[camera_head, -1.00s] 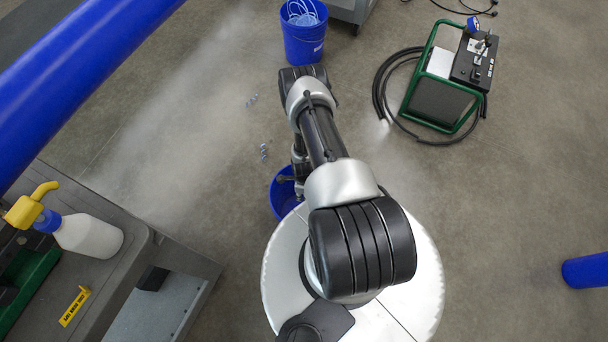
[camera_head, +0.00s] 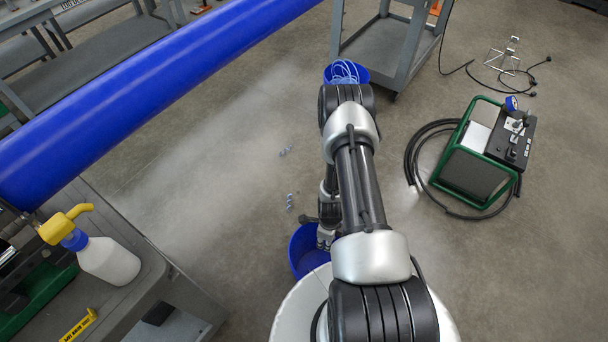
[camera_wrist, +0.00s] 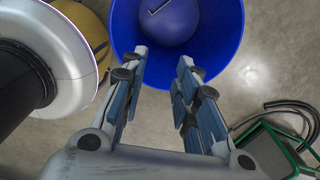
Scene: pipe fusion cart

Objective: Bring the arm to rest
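My arm reaches out over the floor and bends down at its elbow. My gripper (camera_wrist: 160,72) is open in the wrist view, with its two fingers apart and nothing between them. It points toward a round blue bin (camera_wrist: 233,45), whose inside shows beyond the fingertips. In the head view this blue bin (camera_head: 303,262) stands on the floor beside my base, partly hidden by my arm. The gripper there is small and mostly hidden by the arm above the bin.
A second blue bin (camera_head: 360,72) with pale blue strands stands beside a grey cart (camera_head: 385,45). A green-framed machine (camera_head: 465,172) with a black hose is at right. A blue pipe (camera_head: 130,95) crosses above. Small bits lie on the floor.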

